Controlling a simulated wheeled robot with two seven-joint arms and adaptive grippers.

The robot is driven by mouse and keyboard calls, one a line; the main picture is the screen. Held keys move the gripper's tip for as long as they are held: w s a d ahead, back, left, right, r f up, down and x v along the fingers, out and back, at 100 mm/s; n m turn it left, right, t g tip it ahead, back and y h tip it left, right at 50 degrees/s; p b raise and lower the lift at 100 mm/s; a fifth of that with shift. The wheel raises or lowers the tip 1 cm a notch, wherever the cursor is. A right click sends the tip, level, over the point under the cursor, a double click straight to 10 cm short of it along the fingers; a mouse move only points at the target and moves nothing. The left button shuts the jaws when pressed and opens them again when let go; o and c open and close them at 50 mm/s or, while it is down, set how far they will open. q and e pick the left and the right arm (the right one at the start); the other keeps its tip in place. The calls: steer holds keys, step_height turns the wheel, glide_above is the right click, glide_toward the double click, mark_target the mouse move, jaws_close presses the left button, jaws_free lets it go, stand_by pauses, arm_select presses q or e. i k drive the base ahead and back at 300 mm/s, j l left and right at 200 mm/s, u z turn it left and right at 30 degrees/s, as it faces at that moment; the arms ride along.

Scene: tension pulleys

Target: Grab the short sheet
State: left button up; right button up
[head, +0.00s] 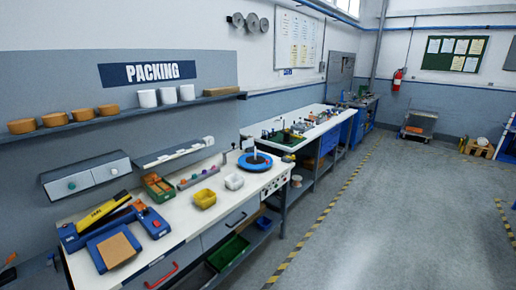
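I cannot tell which thing is the short sheet. Several pale paper sheets hang on the whiteboard (318,40) on the back wall. Several more sheets are pinned to the green noticeboard (428,62) at the far right. They are too small to compare in length. A flat brown piece (116,250) lies on a blue holder at the near left of the white bench. Neither of my grippers shows in the head view.
A second bench (318,130) stands behind. The grey floor (370,210) at the right is clear.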

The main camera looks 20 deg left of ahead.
mark_target(116, 250)
steer(key=i+l+u, duration=0.25)
steer(key=u, duration=0.2)
steer(key=i+l+u, duration=0.5)
steer(key=l+u, duration=0.35)
steer(key=i+l+u, duration=0.15)
steer(key=l+u, duration=0.25)
